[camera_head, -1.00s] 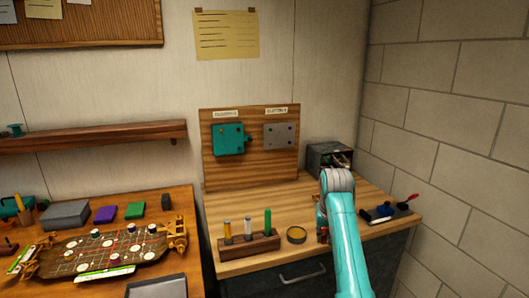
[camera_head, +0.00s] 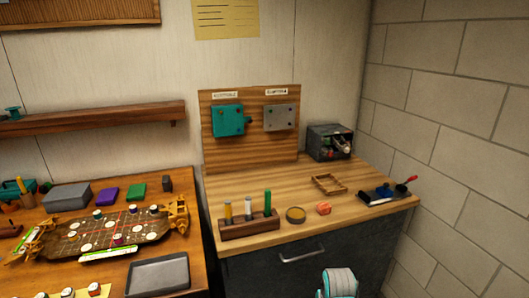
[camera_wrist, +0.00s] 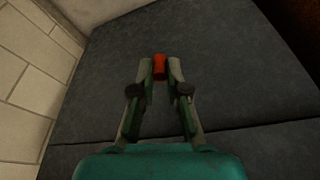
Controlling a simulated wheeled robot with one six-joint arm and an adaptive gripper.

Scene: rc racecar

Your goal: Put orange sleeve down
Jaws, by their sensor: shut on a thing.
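My gripper (camera_wrist: 160,70) shows in the wrist view. Its fingers are shut on a small orange-red sleeve (camera_wrist: 159,66) held between the tips. Behind it is a dark grey surface with a seam, and the sleeve appears apart from it. In the head view only part of my arm shows at the bottom edge, below the counter front; the fingers and the held sleeve are hidden there.
The counter holds a wooden block with upright tubes (camera_head: 249,225), a small wooden frame (camera_head: 328,184), a dark box (camera_head: 330,142) and a dark tray with tools (camera_head: 388,192). A brick wall bounds the right.

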